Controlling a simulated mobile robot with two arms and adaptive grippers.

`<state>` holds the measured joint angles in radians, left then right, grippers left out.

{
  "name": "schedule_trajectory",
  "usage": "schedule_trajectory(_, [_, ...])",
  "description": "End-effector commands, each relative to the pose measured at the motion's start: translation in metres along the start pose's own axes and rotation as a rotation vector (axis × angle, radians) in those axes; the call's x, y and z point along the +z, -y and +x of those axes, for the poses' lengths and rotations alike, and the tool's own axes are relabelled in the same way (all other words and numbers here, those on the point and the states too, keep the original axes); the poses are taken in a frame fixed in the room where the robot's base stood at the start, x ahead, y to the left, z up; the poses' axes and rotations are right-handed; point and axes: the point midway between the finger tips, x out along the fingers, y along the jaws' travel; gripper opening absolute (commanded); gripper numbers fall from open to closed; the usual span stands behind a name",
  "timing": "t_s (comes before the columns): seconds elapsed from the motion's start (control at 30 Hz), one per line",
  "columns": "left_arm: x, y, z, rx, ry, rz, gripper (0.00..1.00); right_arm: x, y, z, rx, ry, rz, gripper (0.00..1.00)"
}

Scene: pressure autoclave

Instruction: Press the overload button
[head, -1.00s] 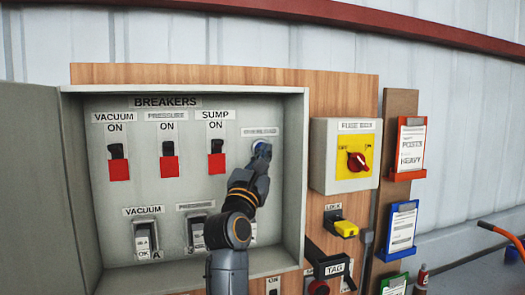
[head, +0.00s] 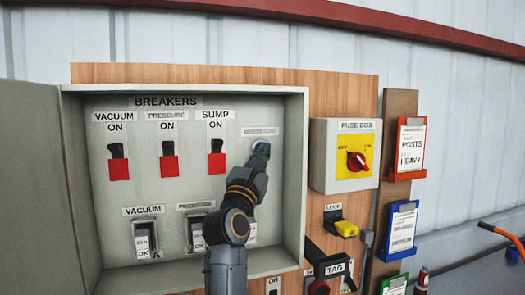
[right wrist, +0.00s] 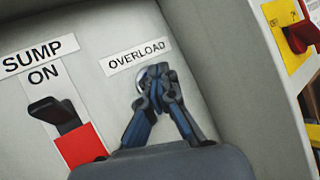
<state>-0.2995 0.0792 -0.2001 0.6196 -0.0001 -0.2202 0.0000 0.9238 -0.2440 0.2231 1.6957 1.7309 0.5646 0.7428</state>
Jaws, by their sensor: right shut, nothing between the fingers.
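The overload button sits under the OVERLOAD label (right wrist: 137,56) at the upper right of the open breaker box (head: 296,200). In the right wrist view a small bluish-white part of the button (right wrist: 146,73) shows behind the fingertips. My right gripper (head: 262,150) is shut and empty, its tips right at the button. It also shows in the right wrist view (right wrist: 156,80). The fingers hide most of the button, so I cannot tell how far it is pressed in. My left gripper is not in view.
The SUMP breaker (head: 217,155) is left of the button, beside the PRESSURE (head: 169,160) and VACUUM (head: 118,163) breakers. The box's right wall stands close to my gripper. The fuse box (head: 345,157) with a red knob is outside, to the right.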

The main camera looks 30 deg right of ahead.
Motion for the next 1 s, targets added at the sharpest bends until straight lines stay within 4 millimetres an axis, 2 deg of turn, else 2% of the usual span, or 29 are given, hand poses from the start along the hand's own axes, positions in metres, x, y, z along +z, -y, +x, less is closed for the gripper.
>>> schedule_trajectory(1.0, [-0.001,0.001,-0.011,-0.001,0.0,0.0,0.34,0.01,0.011,-0.014,0.0,-0.001,0.001,0.0])
